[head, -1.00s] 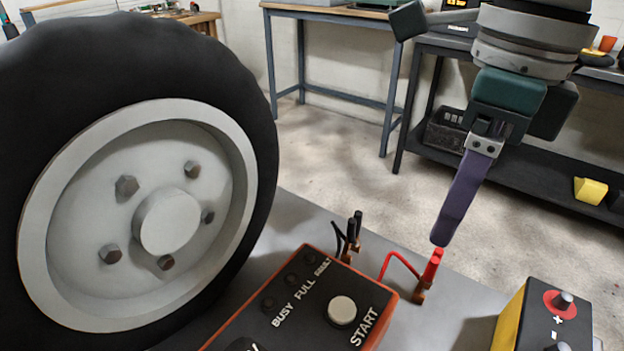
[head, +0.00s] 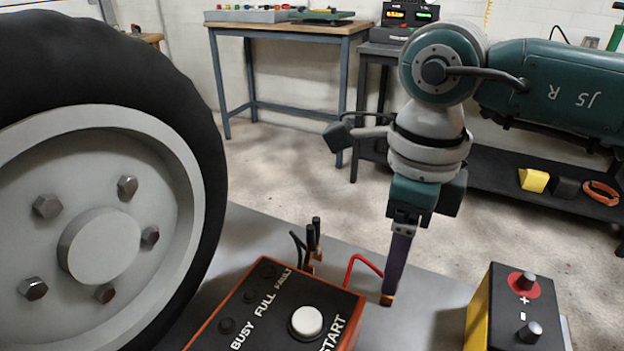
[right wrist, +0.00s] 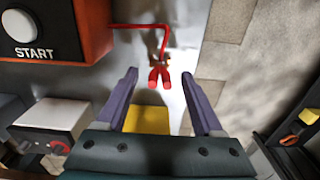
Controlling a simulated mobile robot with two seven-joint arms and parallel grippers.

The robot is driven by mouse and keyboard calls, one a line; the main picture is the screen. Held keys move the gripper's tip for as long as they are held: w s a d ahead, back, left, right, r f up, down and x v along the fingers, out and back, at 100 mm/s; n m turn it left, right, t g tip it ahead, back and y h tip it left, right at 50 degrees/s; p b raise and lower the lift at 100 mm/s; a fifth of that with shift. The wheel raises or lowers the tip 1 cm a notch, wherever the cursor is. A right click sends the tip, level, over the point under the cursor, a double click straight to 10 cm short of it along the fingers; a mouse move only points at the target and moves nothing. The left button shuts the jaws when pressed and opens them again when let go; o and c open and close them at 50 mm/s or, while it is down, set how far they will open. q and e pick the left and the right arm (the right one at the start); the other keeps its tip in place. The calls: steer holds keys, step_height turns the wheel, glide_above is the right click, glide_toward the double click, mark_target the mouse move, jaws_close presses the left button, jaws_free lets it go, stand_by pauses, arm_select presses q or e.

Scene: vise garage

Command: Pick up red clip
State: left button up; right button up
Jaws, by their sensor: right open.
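The red clip (right wrist: 159,77) has red handles and a red cable, and shows in the right wrist view ahead of and between the two fingertips. In the head view the finger hides its red handles, and only its copper-coloured tip (head: 387,299) shows under the finger. My right gripper (head: 391,284) points down at the clip. In the right wrist view its purple fingers (right wrist: 159,78) are apart, one on each side of the clip, with no visible contact. My left gripper is not in view.
The charger box (head: 290,312) with a START button stands left of the clip. A black clip (head: 315,238) stands behind the box. A yellow and black battery (head: 510,308) is to the right. A large wheel (head: 90,190) fills the left side.

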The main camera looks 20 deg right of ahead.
jaws_close()
stand_by(0.4)
